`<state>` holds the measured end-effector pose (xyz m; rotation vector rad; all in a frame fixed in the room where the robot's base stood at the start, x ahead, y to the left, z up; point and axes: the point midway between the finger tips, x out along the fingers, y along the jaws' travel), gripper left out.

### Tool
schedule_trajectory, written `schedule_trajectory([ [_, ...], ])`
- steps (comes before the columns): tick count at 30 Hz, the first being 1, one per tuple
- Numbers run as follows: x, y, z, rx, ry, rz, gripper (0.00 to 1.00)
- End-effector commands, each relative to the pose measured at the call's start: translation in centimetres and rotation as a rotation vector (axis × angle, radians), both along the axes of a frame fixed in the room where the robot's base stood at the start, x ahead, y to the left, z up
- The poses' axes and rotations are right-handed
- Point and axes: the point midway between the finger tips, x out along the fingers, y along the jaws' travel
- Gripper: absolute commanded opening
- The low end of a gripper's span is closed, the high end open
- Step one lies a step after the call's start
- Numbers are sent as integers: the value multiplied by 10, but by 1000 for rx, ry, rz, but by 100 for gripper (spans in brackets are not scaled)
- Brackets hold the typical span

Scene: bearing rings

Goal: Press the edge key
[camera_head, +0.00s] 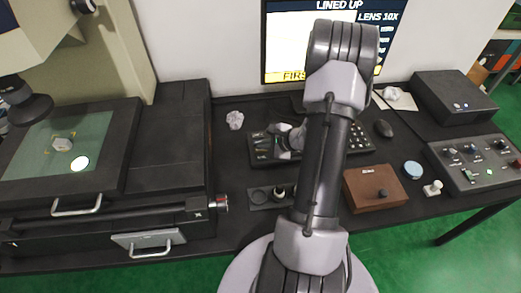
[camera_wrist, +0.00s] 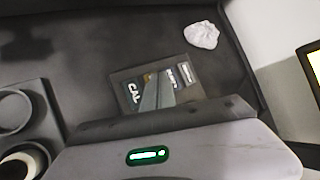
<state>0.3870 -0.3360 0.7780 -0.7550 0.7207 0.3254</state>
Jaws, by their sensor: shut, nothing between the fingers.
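A dark keypad (camera_head: 262,157) lies on the table in front of the monitor, partly hidden behind my arm in the head view. In the wrist view its labelled key block (camera_wrist: 128,74) shows a key reading CAL (camera_wrist: 133,92) and other labels too small or covered to read. I cannot tell which is the edge key. My gripper (camera_head: 276,150) is over the left part of the keypad. In the wrist view its closed fingers (camera_wrist: 158,90) overlap the labelled keys and hold nothing. I cannot tell whether the tips touch a key.
A monitor (camera_head: 284,40) reads LINED UP and LENS 10X. Crumpled paper (camera_head: 235,120) lies behind the keypad. A holder with round wells (camera_head: 258,196) is in front. A large measuring stage (camera_head: 110,150) stands left; a mouse (camera_head: 384,128), wooden box (camera_head: 360,191) and control box (camera_head: 472,160) are right.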

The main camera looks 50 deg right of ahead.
Motion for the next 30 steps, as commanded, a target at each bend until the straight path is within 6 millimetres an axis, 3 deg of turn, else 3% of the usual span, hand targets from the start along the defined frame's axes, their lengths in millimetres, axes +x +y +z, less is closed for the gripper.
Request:
schedule_trajectory([
  [16,0,0,-2,0,1,1,0],
  [30,0,0,13,0,1,1,0],
])
